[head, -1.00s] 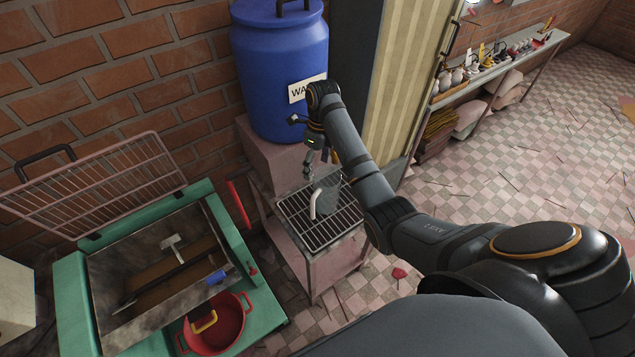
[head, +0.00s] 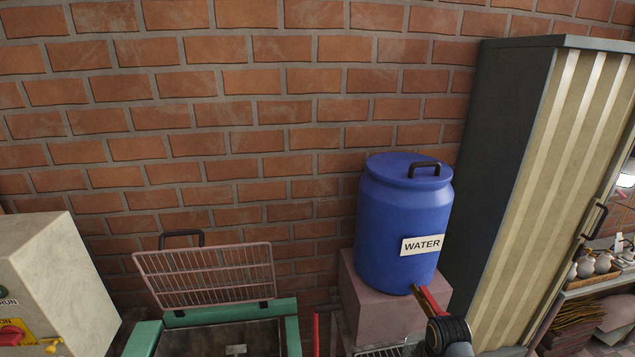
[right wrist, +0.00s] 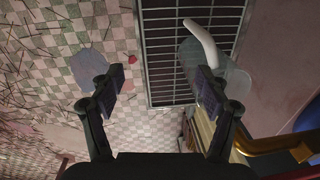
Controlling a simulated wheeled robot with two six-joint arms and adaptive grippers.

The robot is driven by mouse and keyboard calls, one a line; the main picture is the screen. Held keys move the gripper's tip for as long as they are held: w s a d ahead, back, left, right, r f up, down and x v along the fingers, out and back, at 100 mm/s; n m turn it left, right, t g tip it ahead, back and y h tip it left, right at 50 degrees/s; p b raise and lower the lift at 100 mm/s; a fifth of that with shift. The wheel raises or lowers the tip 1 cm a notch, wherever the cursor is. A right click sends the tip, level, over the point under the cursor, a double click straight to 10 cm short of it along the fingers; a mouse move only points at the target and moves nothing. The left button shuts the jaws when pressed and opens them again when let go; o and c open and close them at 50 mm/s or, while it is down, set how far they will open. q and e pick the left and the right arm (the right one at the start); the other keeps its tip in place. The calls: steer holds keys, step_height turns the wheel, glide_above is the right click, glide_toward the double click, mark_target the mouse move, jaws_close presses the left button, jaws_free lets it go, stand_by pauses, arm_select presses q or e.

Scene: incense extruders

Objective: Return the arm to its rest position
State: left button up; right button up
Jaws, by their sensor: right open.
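My right gripper (right wrist: 158,88) is open in the right wrist view, with nothing between its fingers. A grey, see-through-looking jug (right wrist: 235,82) with a pale curved handle stands on the dark metal grate (right wrist: 165,60), partly behind the right-hand finger. In the head view, part of my right arm (head: 449,333) shows at the bottom edge; the gripper itself cannot be made out there. My left gripper is in neither view.
A blue water barrel (head: 402,225) stands on a pink block (head: 365,305), with its red-handled tap (head: 428,300) beside my arm. A brass tap part (right wrist: 272,145) is close to the gripper. A green-framed box (head: 291,325) and tall cabinet (head: 500,170) flank the barrel.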

steer(key=s+a+r+n+t, duration=0.1)
steer(key=s+r+n+t, duration=0.2)
steer(key=s+n, duration=1.3)
step_height(320, 180, down, 36)
steer(key=s+d+n+g+b, duration=0.2)
steer(key=d+b, duration=0.1)
steer(key=b, duration=0.5)
steer(key=s+f+b, duration=0.5)
steer(key=s+f, duration=1.2)
steer(key=f, duration=0.2)
steer(key=shift+s+d+f+m+g+h, duration=0.3)
steer(key=shift+s+g+h, duration=0.05)
steer(key=shift+g+h, duration=0.05)
